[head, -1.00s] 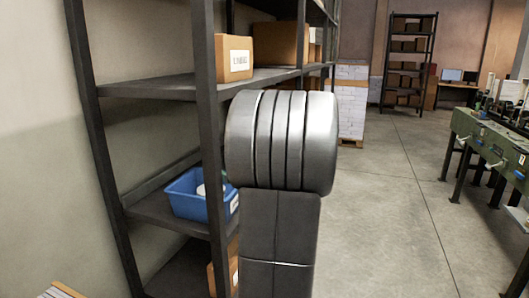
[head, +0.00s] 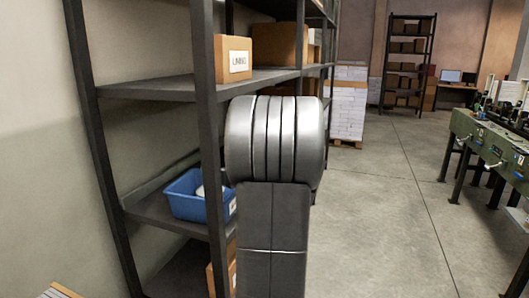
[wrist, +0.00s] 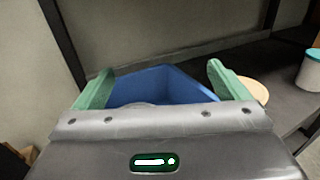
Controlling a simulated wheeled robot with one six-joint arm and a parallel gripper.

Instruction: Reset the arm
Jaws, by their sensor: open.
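My gripper (wrist: 160,88) shows in the wrist view with its two green fingers spread wide apart and nothing seen between them. A blue bin (wrist: 165,82) lies beyond the fingers on a dark shelf, and the gripper body hides its near part. The head view also shows the blue bin (head: 184,204) on the middle shelf, with something white in it. In the head view my grey arm stands in front of the shelving and the gripper is not seen.
A dark metal shelving unit (head: 150,90) bears cardboard boxes (head: 233,58). A white container with a teal lid (wrist: 311,70) stands right of the bin in the wrist view. A green workbench (head: 485,140) stands at the right. The floor (head: 390,200) between is clear.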

